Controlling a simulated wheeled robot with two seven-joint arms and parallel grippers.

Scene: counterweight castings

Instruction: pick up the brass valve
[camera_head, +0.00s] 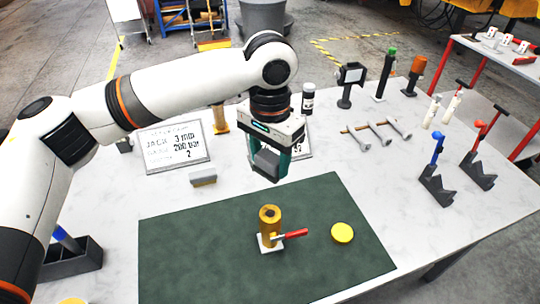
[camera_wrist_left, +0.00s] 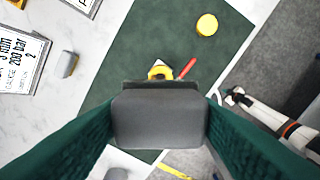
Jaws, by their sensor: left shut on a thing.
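The brass valve (camera_head: 266,226) stands upright on the green mat (camera_head: 190,262), on a small white square base. It has a red lever pointing right. My left gripper (camera_head: 268,165) is above and behind the valve, apart from it, and is shut on a dark grey block (camera_head: 266,163). In the left wrist view the grey block (camera_wrist_left: 158,120) fills the space between the green fingers. It hides part of the valve, whose brass top (camera_wrist_left: 160,72) and red lever show just beyond it. My right gripper does not show.
A yellow disc (camera_head: 342,233) lies on the mat right of the valve. A sign (camera_head: 173,147) and a small grey block (camera_head: 203,178) are behind the mat. Tools and blue- and red-handled stands (camera_head: 437,185) occupy the right. The mat's left part is clear.

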